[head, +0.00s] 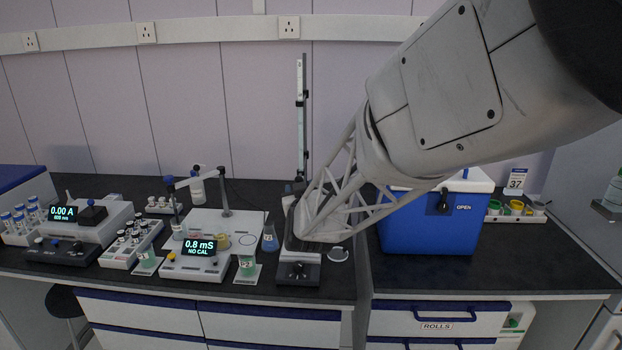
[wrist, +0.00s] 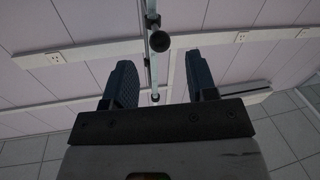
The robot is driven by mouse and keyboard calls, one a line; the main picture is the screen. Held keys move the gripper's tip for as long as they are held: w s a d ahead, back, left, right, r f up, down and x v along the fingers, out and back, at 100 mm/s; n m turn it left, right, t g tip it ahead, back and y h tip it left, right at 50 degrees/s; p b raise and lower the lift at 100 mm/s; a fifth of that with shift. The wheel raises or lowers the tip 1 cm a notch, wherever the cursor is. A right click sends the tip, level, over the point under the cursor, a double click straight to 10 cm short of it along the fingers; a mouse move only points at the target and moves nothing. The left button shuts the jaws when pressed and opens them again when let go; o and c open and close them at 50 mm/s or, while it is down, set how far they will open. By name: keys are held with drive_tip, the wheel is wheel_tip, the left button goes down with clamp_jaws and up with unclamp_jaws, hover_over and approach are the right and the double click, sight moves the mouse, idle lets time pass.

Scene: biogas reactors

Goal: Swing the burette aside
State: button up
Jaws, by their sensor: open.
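The burette (head: 300,88) is a slim, pale upright tube on a dark stand behind the bench in the head view. Its lower part is beside my arm, above the stirrer base (head: 297,272). In the wrist view the burette (wrist: 152,72) runs between the two dark fingers of my gripper (wrist: 158,62), with a round dark knob (wrist: 160,41) near the fingertips. The fingers are apart, with visible gaps to the tube on both sides. My arm hides much of the stand's foot in the head view, and the gripper's fingers are hard to make out there.
A blue cool box (head: 425,222) stands right of my arm. The wall is behind.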

sight(298, 177)
drive_tip(key=shift+w, duration=0.1)
idle(0.3)
drive_tip(key=shift+w+a, duration=0.25)
drive_tip(key=shift+w, duration=1)
drive_tip(key=shift+w+a, duration=0.25)
drive_tip(key=shift+w, duration=0.95)
drive_tip(key=shift+w+a, duration=0.25)
drive_tip(key=shift+w, duration=1)
clamp_jaws()
